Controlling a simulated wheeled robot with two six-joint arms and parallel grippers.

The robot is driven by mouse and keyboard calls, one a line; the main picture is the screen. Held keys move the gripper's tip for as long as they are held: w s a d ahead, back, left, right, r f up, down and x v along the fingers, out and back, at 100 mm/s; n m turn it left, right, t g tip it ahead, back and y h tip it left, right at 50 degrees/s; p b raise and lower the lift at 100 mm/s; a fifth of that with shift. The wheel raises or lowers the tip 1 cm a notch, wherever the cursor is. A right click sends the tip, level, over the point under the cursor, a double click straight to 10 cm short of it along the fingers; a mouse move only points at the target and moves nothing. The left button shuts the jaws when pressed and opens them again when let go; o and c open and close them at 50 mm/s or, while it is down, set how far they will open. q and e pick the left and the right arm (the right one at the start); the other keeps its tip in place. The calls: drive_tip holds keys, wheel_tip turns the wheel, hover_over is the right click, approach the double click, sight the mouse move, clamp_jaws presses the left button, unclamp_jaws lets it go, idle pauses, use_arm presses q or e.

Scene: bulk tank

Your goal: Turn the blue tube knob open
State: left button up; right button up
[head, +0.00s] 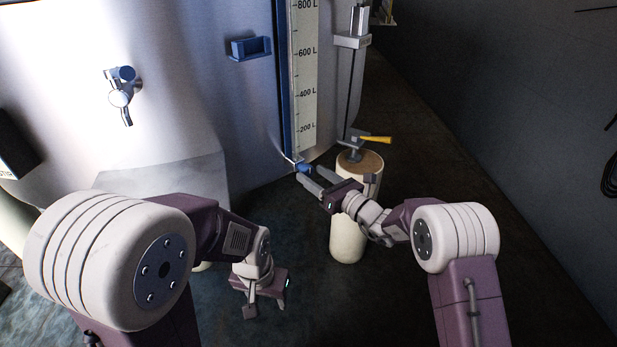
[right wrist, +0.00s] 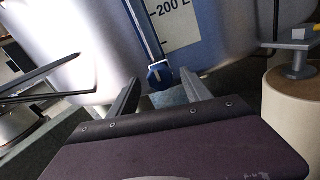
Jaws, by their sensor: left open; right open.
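The blue tube knob (head: 304,168) sits at the foot of the blue sight tube (head: 284,80) on the tank. It also shows in the right wrist view (right wrist: 160,76), where its blue face has a pale edge. My right gripper (head: 310,173) is open and points at the knob. In the right wrist view its fingertips (right wrist: 158,82) lie to the left and right of the knob, with gaps on both sides. Whether the knob is within the fingers' depth I cannot tell. My left gripper (head: 266,308) is open, low and empty, pointing down away from the tank.
A white litre scale (head: 304,70) runs beside the tube. A metal tap (head: 121,95) and blue bracket (head: 250,47) are on the tank. The floor at right is clear.

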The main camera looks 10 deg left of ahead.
drive_tip(key=shift+x, duration=1.35)
clamp_jaws()
drive_tip(key=shift+f+n+b, duration=0.2)
drive_tip(key=shift+n+b, duration=0.3)
drive_tip(key=shift+b, duration=0.45)
drive_tip(key=n+b, duration=0.6)
drive_tip(key=b, duration=0.3)
drive_tip(key=n+b, duration=0.6)
drive_tip(key=b, duration=0.3)
drive_tip(key=shift+s+f+n+h+b, duration=0.2)
drive_tip(key=shift+n+h+b, duration=0.1)
drive_tip(key=shift+n, duration=0.1)
drive_tip(key=shift+r+n+b, duration=0.1)
drive_tip(key=shift+n+b, duration=0.5)
drive_tip(key=shift+n, duration=0.1)
drive_tip(key=shift+r+n+b, duration=0.1)
drive_tip(key=shift+n+b, duration=0.4)
drive_tip(key=shift+n, duration=0.6)
